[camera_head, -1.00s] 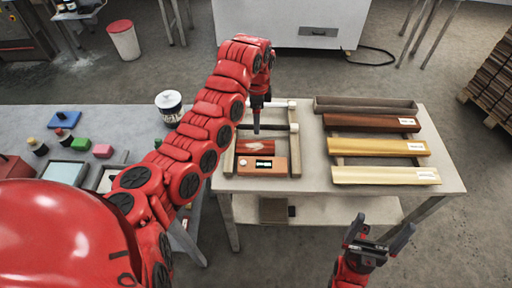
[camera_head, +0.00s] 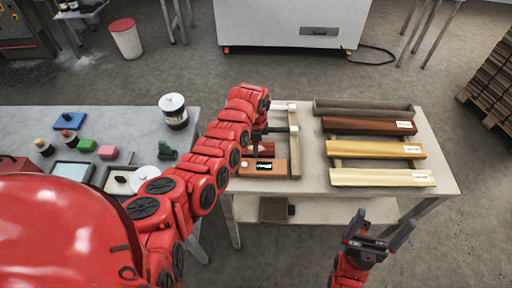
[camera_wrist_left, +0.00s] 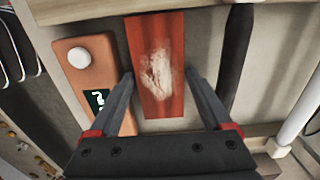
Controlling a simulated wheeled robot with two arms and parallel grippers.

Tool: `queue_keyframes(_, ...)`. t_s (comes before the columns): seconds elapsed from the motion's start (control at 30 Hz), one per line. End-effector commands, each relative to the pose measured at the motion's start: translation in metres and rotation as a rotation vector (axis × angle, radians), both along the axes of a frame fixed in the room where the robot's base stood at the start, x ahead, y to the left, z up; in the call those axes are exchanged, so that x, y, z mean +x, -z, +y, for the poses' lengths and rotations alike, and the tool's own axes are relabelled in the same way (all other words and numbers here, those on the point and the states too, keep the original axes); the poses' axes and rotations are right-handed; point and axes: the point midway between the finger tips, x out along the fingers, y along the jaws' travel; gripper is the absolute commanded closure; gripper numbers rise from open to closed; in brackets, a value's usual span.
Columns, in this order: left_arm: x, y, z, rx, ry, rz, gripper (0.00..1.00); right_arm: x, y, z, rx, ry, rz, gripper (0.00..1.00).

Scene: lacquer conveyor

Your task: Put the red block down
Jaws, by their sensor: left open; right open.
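The red block (camera_wrist_left: 162,50) is a flat red piece with a pale whitish patch on its top. In the left wrist view it lies between the two fingers of my left gripper (camera_wrist_left: 161,76), which is open with visible gaps. The block rests in a wooden frame beside an orange device (camera_wrist_left: 85,75) with a white knob and a small display. In the head view only a bit of the block (camera_head: 266,149) shows past my left arm, behind the device (camera_head: 280,169). My right gripper (camera_head: 384,230) is open and empty in front of the table.
On the right of the same table (camera_head: 315,180) lie a dark red-brown board (camera_head: 360,126), a yellow board (camera_head: 370,149) and a pale yellow board (camera_head: 375,177). A grey trough (camera_head: 365,107) is behind them. The left table holds a white-lidded can (camera_head: 174,112) and several small coloured items.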

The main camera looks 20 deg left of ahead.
Motion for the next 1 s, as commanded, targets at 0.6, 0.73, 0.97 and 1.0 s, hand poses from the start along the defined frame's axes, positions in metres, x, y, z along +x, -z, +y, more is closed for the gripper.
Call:
queue_keyframes(0.6, -0.0001, 0.0039, 0.0003, 0.0, -0.002, 0.0, 0.72, 0.0, -0.001, 0.0, 0.0, 0.0, 0.0, 0.0)
queue_keyframes(0.73, -0.0001, 0.0038, 0.0002, 0.0, -0.002, 0.0, 0.87, 0.0, -0.0011, 0.0001, 0.0, 0.0, 0.0, 0.0)
queue_keyframes(0.97, 0.0003, 0.003, 0.0002, 0.0, -0.001, -0.001, 0.88, 0.0, -0.0006, 0.0, 0.0, 0.0, 0.0, 0.0)
queue_keyframes(1.0, 0.0005, 0.0022, 0.0001, 0.0, -0.001, -0.002, 0.88, -0.0001, -0.0001, 0.0, 0.0, 0.0, 0.0, 0.0)
